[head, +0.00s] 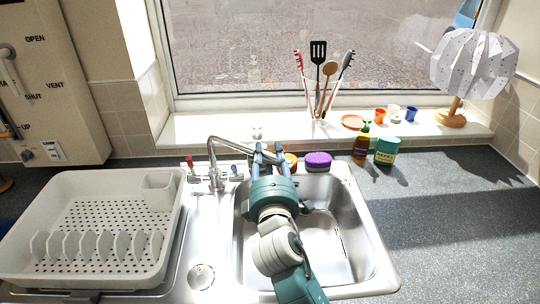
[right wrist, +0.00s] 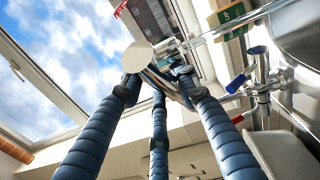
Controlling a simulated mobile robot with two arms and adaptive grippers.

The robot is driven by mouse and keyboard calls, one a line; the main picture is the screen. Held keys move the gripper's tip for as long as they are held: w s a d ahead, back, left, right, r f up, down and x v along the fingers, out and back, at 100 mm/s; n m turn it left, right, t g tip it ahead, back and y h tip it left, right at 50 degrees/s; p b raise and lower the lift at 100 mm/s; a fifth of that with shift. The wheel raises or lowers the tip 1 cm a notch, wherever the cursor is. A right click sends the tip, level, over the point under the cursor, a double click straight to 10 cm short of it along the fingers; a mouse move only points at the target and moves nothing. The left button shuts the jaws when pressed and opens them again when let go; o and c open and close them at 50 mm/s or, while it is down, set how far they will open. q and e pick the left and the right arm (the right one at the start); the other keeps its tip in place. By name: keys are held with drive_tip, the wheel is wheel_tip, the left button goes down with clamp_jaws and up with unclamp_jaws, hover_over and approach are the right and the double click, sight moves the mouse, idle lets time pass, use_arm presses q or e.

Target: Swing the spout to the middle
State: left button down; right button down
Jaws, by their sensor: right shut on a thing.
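The chrome tap (head: 216,178) stands behind the sink, with a red-topped and a blue-topped handle beside it. Its spout (head: 236,145) reaches to the right over the sink basin. My right gripper (head: 269,153) is over the back of the basin, its fingers shut around the outer end of the spout. In the right wrist view, the blue padded fingers (right wrist: 160,80) meet at the spout's end, and the chrome spout (right wrist: 215,33) runs off to the right. The tap body (right wrist: 262,80) shows there too. My left gripper is not in view.
A white dish rack (head: 90,225) stands on the left drainer. A purple sponge (head: 318,160), a brown bottle (head: 361,147) and a green tub (head: 385,151) are behind and right of the basin. A utensil holder (head: 318,112) and a lamp (head: 470,65) stand on the sill. The right counter is clear.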

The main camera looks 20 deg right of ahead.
drive_tip(key=c, duration=1.3)
unclamp_jaws()
drive_tip(key=shift+o, duration=0.2)
drive_tip(key=v, duration=1.2)
